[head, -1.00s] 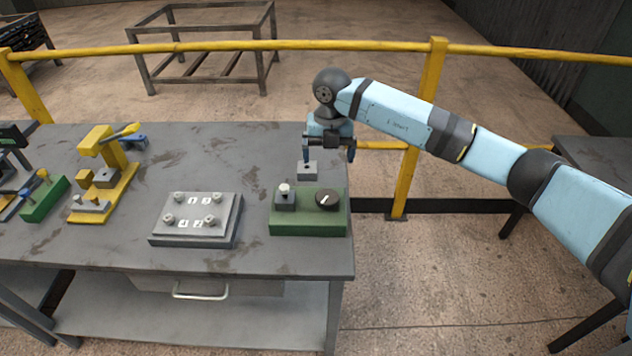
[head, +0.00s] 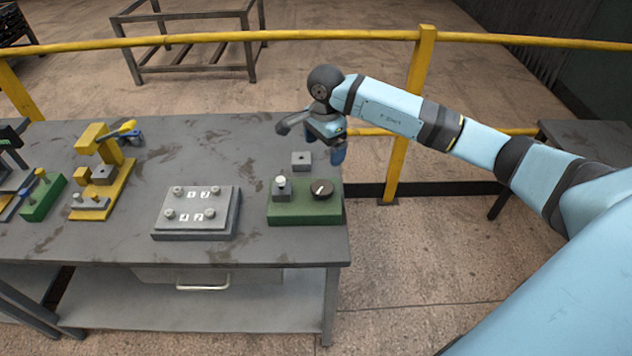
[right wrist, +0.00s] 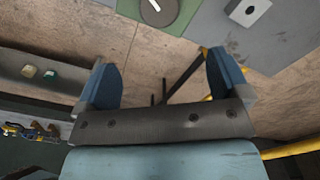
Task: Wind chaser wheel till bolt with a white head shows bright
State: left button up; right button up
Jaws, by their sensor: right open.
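A green block (head: 305,213) sits at the right end of the grey workbench. The dark round chaser wheel (head: 321,189), with a white pointer mark, is on its top right; it also shows at the top edge of the right wrist view (right wrist: 155,9). A bolt with a white head (head: 281,181) stands upright in the grey housing on the block's left. My right gripper (head: 326,147) is open and empty, tilted beyond the block near the bench's right edge, apart from the wheel. Its blue fingers are spread in the right wrist view (right wrist: 163,78). My left gripper is out of view.
A small grey block with a hole (head: 301,161) stands just behind the green block. A grey plate with several bolts (head: 196,212) lies to its left. Yellow fixtures (head: 104,180) stand farther left. A yellow rail (head: 240,36) runs behind the bench.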

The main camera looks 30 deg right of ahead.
aim_at(324, 186)
notch_tip(324, 186, down, 12)
jog(key=shift+f+p, duration=0.1)
jog(key=shift+p, duration=1)
jog(key=shift+f, duration=0.6)
jog(key=c, duration=0.9)
